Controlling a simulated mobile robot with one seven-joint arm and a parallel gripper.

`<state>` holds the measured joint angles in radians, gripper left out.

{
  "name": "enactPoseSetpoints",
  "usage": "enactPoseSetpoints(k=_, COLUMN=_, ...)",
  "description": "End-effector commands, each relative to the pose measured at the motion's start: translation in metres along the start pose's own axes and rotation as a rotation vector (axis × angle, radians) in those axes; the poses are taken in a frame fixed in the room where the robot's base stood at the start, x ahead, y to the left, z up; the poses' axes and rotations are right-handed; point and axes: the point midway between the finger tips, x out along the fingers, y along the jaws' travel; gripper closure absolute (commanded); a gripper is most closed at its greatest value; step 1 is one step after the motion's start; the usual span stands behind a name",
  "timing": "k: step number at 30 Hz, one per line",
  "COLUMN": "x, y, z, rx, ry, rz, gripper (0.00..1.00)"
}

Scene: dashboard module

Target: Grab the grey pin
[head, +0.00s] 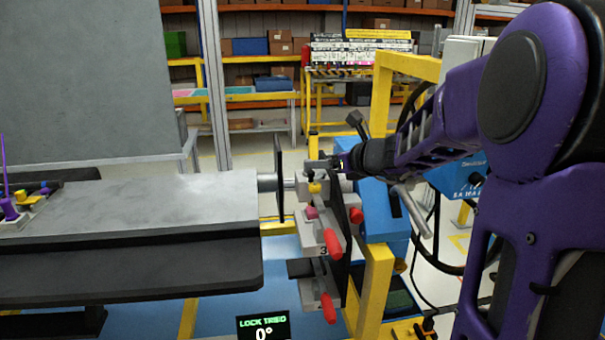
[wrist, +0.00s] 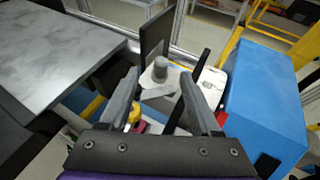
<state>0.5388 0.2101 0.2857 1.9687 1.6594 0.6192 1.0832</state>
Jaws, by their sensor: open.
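In the wrist view the grey pin (wrist: 160,66) is a short grey cylinder standing up from a pale round base. My gripper (wrist: 160,78) is open, with one finger on each side of the pin in the picture. No contact shows, and I cannot tell whether the fingertips reach down around it. In the head view my gripper (head: 323,164) is at the top of a light grey fixture (head: 310,235) with red handles. The pin cannot be told apart from the fingers and fixture there.
A thin black plate (head: 280,178) stands left of the gripper. A grey-topped table (head: 150,205) lies further left. A blue box (head: 383,225) and a yellow post (head: 375,290) stand right of the fixture. A yellow knob (wrist: 134,116) shows by the left finger.

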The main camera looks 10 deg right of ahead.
Motion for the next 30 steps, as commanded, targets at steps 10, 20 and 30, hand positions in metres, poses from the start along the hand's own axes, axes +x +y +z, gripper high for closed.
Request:
enactPoseSetpoints(k=10, x=0.032, y=-0.001, z=-0.001, rx=0.0, ry=0.0, rz=0.001, gripper=0.36)
enactPoseSetpoints(k=20, x=0.071, y=-0.002, z=-0.001, rx=-0.001, ry=0.001, rz=0.0, gripper=0.36)
enactPoseSetpoints(k=30, x=0.071, y=-0.002, z=0.0, rx=-0.001, ry=0.0, rz=-0.001, gripper=0.57)
